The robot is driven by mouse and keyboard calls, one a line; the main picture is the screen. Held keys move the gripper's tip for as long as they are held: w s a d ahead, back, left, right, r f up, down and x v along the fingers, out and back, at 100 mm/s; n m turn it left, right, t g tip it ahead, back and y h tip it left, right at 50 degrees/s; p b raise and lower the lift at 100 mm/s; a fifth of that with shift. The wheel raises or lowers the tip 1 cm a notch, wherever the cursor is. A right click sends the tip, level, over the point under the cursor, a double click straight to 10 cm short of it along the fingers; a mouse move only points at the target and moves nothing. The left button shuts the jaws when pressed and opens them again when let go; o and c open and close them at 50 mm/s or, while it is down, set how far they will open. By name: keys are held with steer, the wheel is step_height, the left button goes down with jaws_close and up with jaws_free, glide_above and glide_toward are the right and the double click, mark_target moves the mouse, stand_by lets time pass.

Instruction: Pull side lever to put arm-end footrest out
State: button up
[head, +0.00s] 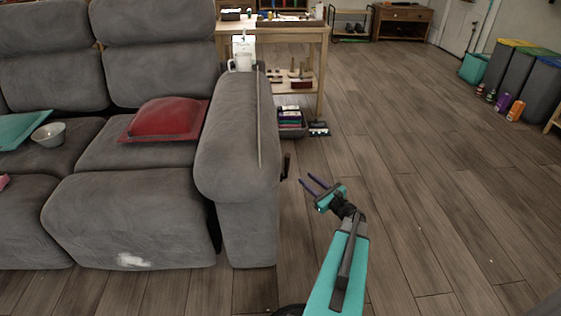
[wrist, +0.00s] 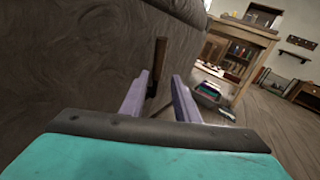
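The side lever (head: 286,165) is a short dark upright handle on the outer side of the grey sofa's right arm (head: 240,135). In the wrist view the lever (wrist: 158,62) stands upright just beyond the fingertips, in line with the gap between them. My gripper (head: 305,180) is open and empty, with its two purple fingers apart, right of the lever in the head view. I cannot tell the exact distance to the lever. The arm-end footrest (head: 130,225) is the grey front panel below the seat with the red cushion; it sits flush against the sofa front, with a pale patch low down.
A wooden table (head: 270,32) and a dark crate (head: 292,124) are behind. Bins (head: 515,75) stand far right. The wooden floor right of the sofa and before the footrest is clear.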

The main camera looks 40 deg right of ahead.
mark_target(289, 165)
steer(key=shift+w+a, duration=0.1)
steer(key=shift+w, duration=0.2)
steer(key=w+b, duration=0.1)
steer(key=w, duration=0.3)
steer(key=w+d+b, duration=0.1)
steer(key=w, duration=0.3)
steer(key=w+b, duration=0.1)
steer(key=w, duration=0.2)
steer(key=shift+w+d+f, duration=0.1)
steer(key=shift+w+d, duration=0.25)
steer(key=shift+w, duration=0.05)
steer(key=shift+w+d+b, duration=0.1)
steer(key=shift+w+b, duration=0.35)
steer(key=shift+w, duration=0.35)
jaws_close()
steer(key=shift+w, duration=0.1)
